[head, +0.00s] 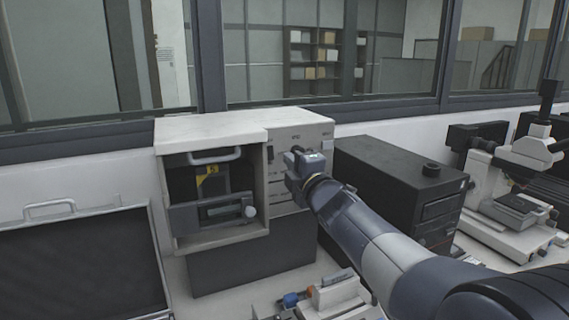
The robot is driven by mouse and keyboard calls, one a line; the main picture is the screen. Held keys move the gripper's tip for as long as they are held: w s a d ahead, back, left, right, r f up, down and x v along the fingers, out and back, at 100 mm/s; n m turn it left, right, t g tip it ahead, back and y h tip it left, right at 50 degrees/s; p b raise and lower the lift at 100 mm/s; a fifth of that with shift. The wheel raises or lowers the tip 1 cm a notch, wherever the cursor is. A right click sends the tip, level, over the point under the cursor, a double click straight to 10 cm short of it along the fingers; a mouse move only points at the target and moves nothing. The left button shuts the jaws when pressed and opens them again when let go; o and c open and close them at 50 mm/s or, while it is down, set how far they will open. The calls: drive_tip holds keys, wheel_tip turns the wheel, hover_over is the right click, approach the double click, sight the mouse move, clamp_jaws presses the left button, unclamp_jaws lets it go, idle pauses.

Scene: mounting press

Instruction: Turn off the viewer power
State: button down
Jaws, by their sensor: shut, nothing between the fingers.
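A pale box-shaped machine (207,129) stands on the bench left of centre, with an open recess at its left. Its light front panel (300,134) at the right carries small labels and a small dark switch-like part (270,153). I cannot tell which control is the viewer power, or whether it is on or off. My gripper (296,160) is shut, right in front of this panel and just right of the dark part. The gripper and wrist hide part of the panel. I cannot tell whether the fingertips touch it.
A black box unit (390,180) stands close to the right of my gripper. A microscope-like instrument (510,190) stands farther right. A dark tray-like panel with a handle (80,265) is at the left. A small fixture (335,297) with a blue knob sits at the front.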

drive_tip(key=shift+r+v, duration=0.2)
drive_tip(key=shift+v, duration=0.65)
drive_tip(key=shift+r+v, duration=0.15)
drive_tip(key=shift+v, duration=0.7)
